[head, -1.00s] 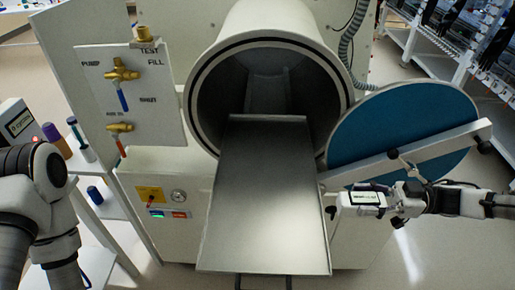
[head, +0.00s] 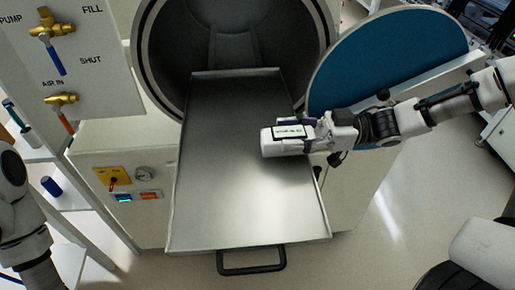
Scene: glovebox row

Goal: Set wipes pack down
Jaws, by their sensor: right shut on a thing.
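The wipes pack (head: 272,142) is a small white block, seen at the jaws of my right gripper (head: 305,137). My right gripper comes in from the right and is shut on the pack. The pack is over the right part of the metal tray (head: 215,205), which is pulled out of the round chamber. I cannot tell whether the pack touches the tray. Part of the pack is hidden by the gripper, which shows a small label screen. My left arm is at the left edge, and its gripper is out of view.
The open round chamber (head: 165,75) is behind the tray. Its blue round door (head: 385,55) stands open at the right, close to my right arm. A valve panel (head: 75,70) is at the upper left. The tray is otherwise bare, with a black handle (head: 252,268) in front.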

